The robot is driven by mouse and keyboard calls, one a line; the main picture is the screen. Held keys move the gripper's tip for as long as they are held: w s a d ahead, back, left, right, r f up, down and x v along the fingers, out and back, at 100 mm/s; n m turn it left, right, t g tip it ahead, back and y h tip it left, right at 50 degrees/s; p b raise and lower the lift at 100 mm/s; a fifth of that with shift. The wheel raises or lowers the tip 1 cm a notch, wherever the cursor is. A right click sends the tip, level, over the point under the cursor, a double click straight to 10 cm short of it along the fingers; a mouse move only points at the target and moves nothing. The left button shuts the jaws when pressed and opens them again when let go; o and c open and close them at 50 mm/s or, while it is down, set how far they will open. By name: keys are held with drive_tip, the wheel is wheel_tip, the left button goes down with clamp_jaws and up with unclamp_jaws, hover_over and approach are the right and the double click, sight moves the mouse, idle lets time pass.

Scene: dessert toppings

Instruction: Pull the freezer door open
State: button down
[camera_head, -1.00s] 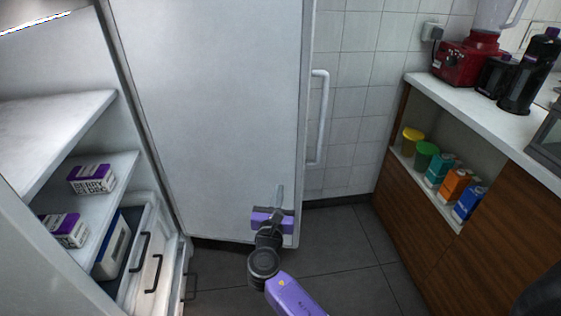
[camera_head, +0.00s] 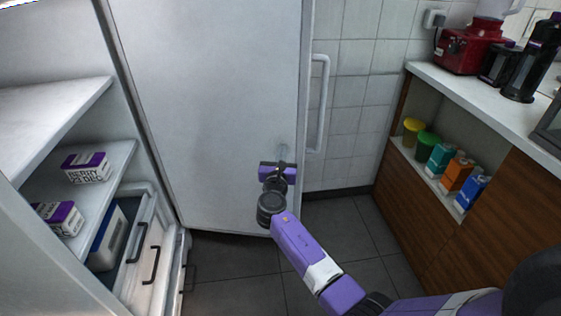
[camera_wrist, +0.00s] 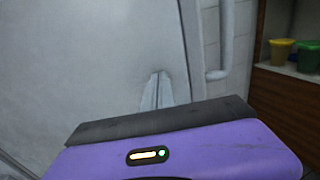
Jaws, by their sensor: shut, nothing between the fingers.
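The freezer door (camera_head: 210,110) stands wide open in the head view, swung to the right of the freezer's shelves. Its white vertical handle (camera_head: 322,105) is on the door's right edge, facing the tiled wall; it also shows in the wrist view (camera_wrist: 226,40). My gripper (camera_head: 281,152) is shut and empty, in front of the lower right part of the door's inner face, left of the handle. In the wrist view my fingers (camera_wrist: 157,90) point at the door surface (camera_wrist: 80,60). I cannot tell whether they touch it.
The freezer interior at left holds shelves (camera_head: 120,160) with purple-and-white boxes (camera_head: 87,167) and drawers with black handles (camera_head: 151,264). At right is a wooden counter (camera_head: 430,215) with cups, cartons and a red blender (camera_head: 462,48). Tiled floor (camera_head: 235,273) lies clear between them.

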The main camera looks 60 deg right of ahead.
drive_tip(key=shift+d, duration=0.2)
drive_tip(key=w+d+n+t+y+b, duration=0.1)
drive_tip(key=w+d+b, duration=0.3)
drive_tip(key=d, duration=0.4)
drive_tip(key=w+d+n+t+y+b, duration=0.1)
drive_tip(key=w+d+n+t+b, duration=0.1)
drive_tip(key=d, duration=0.6)
drive_tip(key=shift+w+d+t+y+b, duration=0.4)
drive_tip(key=shift+w+b, duration=0.55)
drive_tip(key=shift+w, duration=0.8)
drive_tip(key=shift+a, duration=0.2)
